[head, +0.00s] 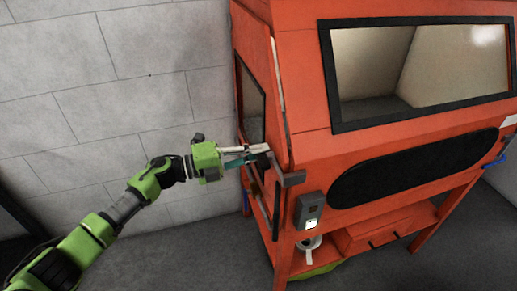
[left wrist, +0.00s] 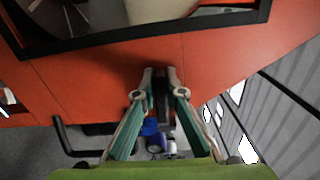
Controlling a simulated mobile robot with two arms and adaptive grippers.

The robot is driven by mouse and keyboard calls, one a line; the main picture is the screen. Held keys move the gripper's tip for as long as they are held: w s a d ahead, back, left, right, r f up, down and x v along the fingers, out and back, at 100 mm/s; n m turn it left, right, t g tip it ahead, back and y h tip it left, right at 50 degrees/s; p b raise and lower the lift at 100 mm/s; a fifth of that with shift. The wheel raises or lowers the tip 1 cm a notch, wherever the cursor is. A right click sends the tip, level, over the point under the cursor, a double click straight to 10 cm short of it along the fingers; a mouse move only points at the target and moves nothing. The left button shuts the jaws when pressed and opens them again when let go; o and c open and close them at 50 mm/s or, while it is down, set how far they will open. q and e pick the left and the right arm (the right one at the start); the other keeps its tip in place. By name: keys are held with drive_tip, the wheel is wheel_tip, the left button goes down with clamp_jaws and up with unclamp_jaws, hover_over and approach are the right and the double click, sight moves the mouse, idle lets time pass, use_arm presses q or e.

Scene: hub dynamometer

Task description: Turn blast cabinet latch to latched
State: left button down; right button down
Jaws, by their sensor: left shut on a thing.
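The orange blast cabinet (head: 300,115) fills the right of the head view, its windowed side panel (head: 247,75) facing left. My left gripper (head: 262,150) is at that side, just below the side window. In the left wrist view, its two fingers (left wrist: 162,85) are shut on a dark upright piece, the latch handle (left wrist: 161,95), close to the orange panel. The fingers hide much of the latch, so its exact angle is hard to tell. My right gripper is not in view.
The block wall (head: 150,75) stands behind; floor to the left is clear.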

use_arm(q)
drive_tip(key=shift+s+d+f+n, duration=0.15)
drive_tip(key=shift+s+f+n, duration=0.1)
drive_tip(key=shift+f+n, duration=0.2)
drive_tip(key=c, duration=2.1)
unclamp_jaws()
drive_tip(key=shift+r, duration=0.25)
drive_tip(key=shift+a, duration=0.45)
drive_tip(key=v, duration=1.1)
drive_tip(key=shift+s+r, duration=0.1)
drive_tip(key=shift+s, duration=0.05)
